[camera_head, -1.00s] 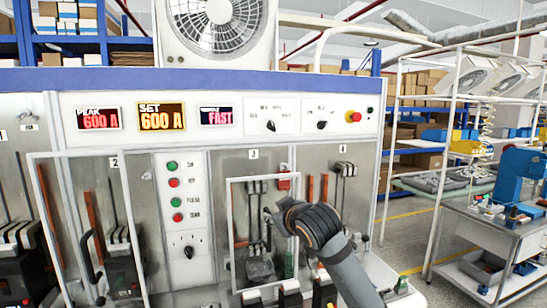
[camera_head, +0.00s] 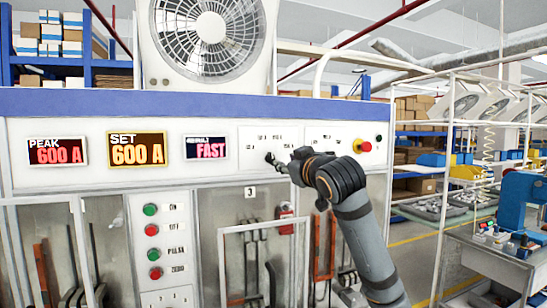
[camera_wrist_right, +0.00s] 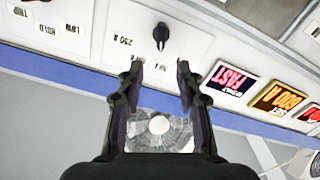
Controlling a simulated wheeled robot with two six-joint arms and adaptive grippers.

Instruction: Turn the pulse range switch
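The pulse range switch is a small black rotary knob (camera_head: 269,157) on a white panel right of the FAST display. In the right wrist view the knob (camera_wrist_right: 160,35) shows upside down, with "250 A" beside it. My right gripper (camera_head: 282,164) is at this panel in the head view, close to the knob. In the right wrist view its two fingers (camera_wrist_right: 160,72) are apart with nothing between them, and the knob sits just beyond the tips, apparently untouched. My left gripper is not in view.
A red emergency button (camera_head: 361,146) is right of my arm. The displays (camera_head: 137,149) read 600 A and FAST. Push buttons (camera_head: 151,229) and breaker bays are below.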

